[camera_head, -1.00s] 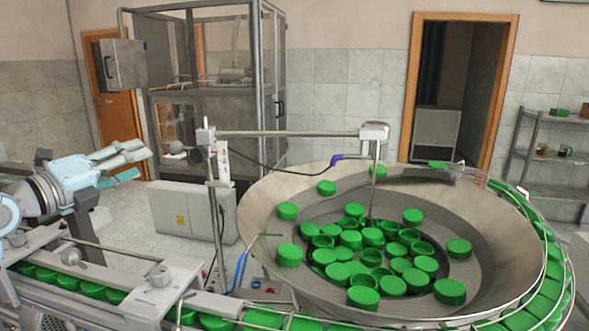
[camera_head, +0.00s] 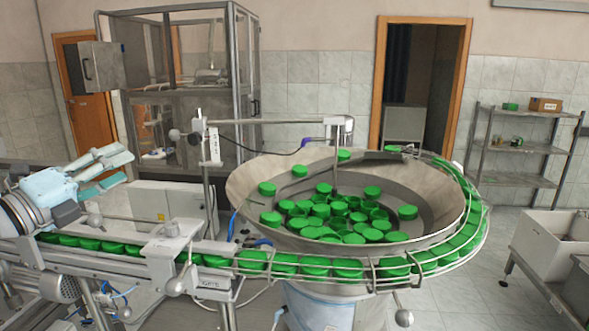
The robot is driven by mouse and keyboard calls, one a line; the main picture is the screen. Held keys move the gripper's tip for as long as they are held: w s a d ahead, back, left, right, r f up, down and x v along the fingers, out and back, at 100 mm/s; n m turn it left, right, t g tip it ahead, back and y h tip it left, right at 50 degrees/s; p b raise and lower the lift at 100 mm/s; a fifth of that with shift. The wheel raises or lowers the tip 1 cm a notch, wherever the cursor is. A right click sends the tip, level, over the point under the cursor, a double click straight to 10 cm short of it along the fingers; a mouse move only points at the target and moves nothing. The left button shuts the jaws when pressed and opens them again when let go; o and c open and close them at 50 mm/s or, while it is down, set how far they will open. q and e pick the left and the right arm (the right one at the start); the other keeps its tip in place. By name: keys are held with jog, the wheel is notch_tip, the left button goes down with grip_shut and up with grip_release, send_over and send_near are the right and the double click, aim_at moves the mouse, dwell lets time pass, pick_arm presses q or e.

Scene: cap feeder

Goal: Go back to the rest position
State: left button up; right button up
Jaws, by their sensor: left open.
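My left gripper (camera_head: 110,168) is at the left of the head view, its two light fingers apart with nothing between them. It appears above the left part of the cap conveyor. The feeder bowl (camera_head: 245,180) holds several green caps (camera_head: 324,188), and the gripper is well to the left of it. A row of green caps (camera_head: 348,267) lies along the rail that curves round the bowl and runs left. My right gripper is not in view.
A metal-framed cabinet (camera_head: 190,98) stands behind. A white box (camera_head: 170,204) stands on the floor below it. A shelf rack (camera_head: 520,147) is at the back right, with a white bin (camera_head: 548,250) in front. Some floor between bowl and bin is clear.

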pick_arm(q)
jog(key=s+d+f+n+t+h, duration=0.3)
jog(key=d+n+t, duration=0.1)
jog(key=d+n, duration=0.15)
jog(key=s+a+f+n+g+y, duration=0.2)
jog(key=s+a+f+n+y, duration=0.1)
jog(key=f+n+y, duration=0.5)
jog(key=s+a+f+n+g+y, duration=0.2)
jog(key=s+f+n+y, duration=0.15)
jog(key=f+n, duration=0.5)
jog(key=s+a+f+n+g+y, duration=0.25)
jog(key=f+n+y, duration=0.4)
jog(key=f, duration=0.45)
jog(key=s+d+f+g+h, duration=0.3)
jog(key=s+d+f+g, duration=0.25)
jog(key=s+f, duration=0.5)
jog(key=s+d+f+g+h, duration=0.3)
jog(key=s+d+f+g, duration=0.25)
jog(key=s+f, duration=0.5)
jog(key=s+a+f+g+b, duration=0.1)
jog(key=s+f+b, duration=0.1)
jog(key=f, duration=1)
jog(key=s+a+f+g+b, duration=0.1)
jog(key=s+f+b, duration=0.1)
jog(key=f, duration=1)
jog(key=s+f+b, duration=0.1)
jog(key=s+f, duration=1.2)
jog(key=shift+a+g+b, duration=0.4)
jog(key=shift+a+g, duration=0.05)
